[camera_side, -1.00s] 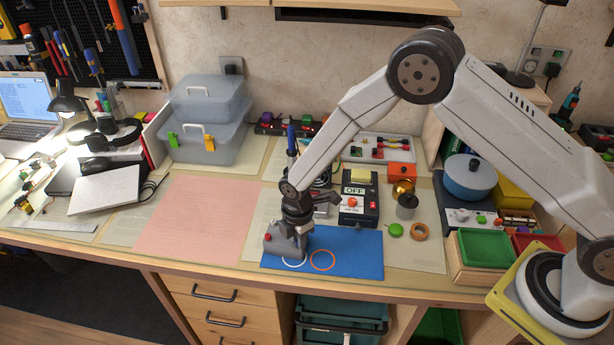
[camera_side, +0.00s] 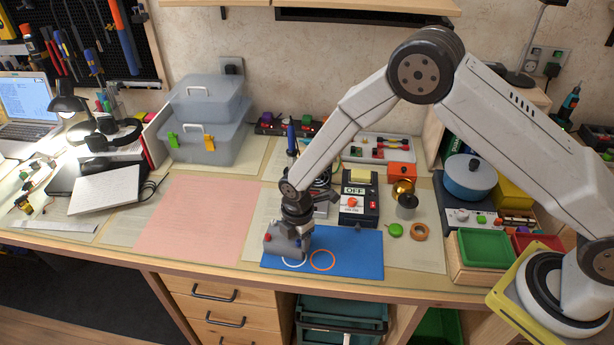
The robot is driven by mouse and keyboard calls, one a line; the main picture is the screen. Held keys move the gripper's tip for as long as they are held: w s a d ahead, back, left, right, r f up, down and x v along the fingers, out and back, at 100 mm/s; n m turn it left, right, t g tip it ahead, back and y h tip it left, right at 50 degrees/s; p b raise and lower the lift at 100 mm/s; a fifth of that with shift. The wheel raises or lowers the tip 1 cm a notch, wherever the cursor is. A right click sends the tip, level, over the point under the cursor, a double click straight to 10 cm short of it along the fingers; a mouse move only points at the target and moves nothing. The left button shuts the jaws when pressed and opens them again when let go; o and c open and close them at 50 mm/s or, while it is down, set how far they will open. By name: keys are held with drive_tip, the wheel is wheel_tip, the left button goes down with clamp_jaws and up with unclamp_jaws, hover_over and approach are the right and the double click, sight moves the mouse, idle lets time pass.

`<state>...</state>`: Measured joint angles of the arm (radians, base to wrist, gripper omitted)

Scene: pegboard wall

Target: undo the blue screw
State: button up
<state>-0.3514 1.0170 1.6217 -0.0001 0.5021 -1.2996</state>
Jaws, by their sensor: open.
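A grey block (camera_side: 281,245) sits at the left part of a blue mat (camera_side: 355,252). It has a red screw (camera_side: 268,237) at its left end and a small blue screw (camera_side: 299,243) at its right end. My gripper (camera_side: 299,231) points down just over the blue screw and is open. The fingers are small here, and I cannot tell whether they touch the screw. A white ring outline (camera_side: 294,263) and an orange ring outline (camera_side: 322,260) lie on the mat in front of and beside the block.
A black box marked OFF (camera_side: 357,205) stands close behind the mat. A green disc (camera_side: 395,230) and an orange tape ring (camera_side: 419,231) lie to the right. A green tray (camera_side: 484,248) is further right. The pink sheet (camera_side: 198,222) at the left is clear.

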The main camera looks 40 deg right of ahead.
sight(299, 241)
drive_tip(key=shift+r, duration=0.1)
drive_tip(key=shift+r, duration=3.8)
drive_tip(key=shift+d+r, duration=0.1)
drive_tip(key=shift+d+r+m, duration=0.2)
drive_tip(key=shift+m, duration=0.1)
drive_tip(key=s+d+r+m+t, duration=0.1)
drive_tip(key=s+d+r+m, duration=0.4)
drive_tip(key=s+d+m, duration=0.3)
drive_tip(key=s+d+r+m+t, duration=0.1)
drive_tip(key=s+d+r+m, duration=0.5)
drive_tip(key=m, duration=0.4)
drive_tip(key=shift+s+d+t, duration=0.3)
drive_tip(key=shift+s+d, duration=0.6)
drive_tip(key=shift+s, duration=0.35)
drive_tip(key=shift+w+r, duration=0.1)
